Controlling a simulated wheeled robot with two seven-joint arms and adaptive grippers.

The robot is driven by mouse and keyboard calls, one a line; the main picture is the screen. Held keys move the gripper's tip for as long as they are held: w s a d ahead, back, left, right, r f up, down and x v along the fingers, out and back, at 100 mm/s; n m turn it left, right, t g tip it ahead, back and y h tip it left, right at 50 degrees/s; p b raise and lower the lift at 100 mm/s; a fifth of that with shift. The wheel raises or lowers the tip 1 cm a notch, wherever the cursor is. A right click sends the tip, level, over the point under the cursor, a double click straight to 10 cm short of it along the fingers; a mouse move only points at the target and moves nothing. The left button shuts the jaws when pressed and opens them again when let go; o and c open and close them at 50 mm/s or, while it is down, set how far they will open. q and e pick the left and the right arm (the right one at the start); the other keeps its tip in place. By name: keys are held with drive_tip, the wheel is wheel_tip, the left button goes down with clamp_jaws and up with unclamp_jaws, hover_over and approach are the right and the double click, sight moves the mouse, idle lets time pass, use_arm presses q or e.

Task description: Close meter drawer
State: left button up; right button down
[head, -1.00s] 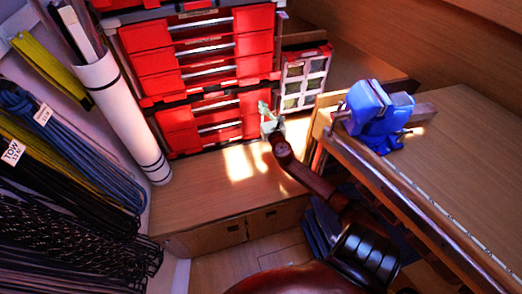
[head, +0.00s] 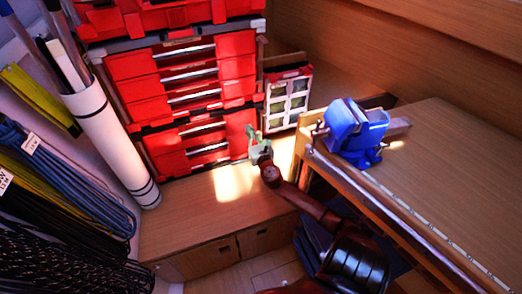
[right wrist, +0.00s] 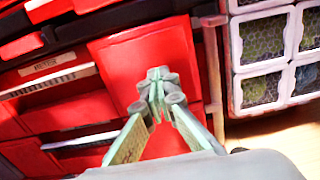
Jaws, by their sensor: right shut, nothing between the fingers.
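The drawer labelled as meters (right wrist: 45,65) is in the red drawer stack; in the right wrist view its label sits above a pale handle bar. Its red front panel (right wrist: 120,50) seems to stand out a little past the red front below. In the head view it appears to be the upper drawer of the lowest red unit (head: 200,128). My right gripper (right wrist: 158,86) is shut and empty, in front of the right part of that panel. I cannot tell whether it touches. In the head view it (head: 256,138) is at the unit's right edge. My left gripper is out of view.
A small organizer with clear windows (head: 288,98) stands right of the stack. A blue vise (head: 355,130) sits on the wooden bench at right. A white tube (head: 115,140) and coiled lines (head: 70,170) are at left. The wooden surface before the drawers is clear.

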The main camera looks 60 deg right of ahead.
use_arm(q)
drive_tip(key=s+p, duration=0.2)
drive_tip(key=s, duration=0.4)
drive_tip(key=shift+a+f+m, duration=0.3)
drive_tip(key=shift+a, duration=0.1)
use_arm(e)
drive_tip(key=v, duration=1)
drive_tip(key=shift+s+a, duration=0.2)
drive_tip(key=shift+s, duration=0.05)
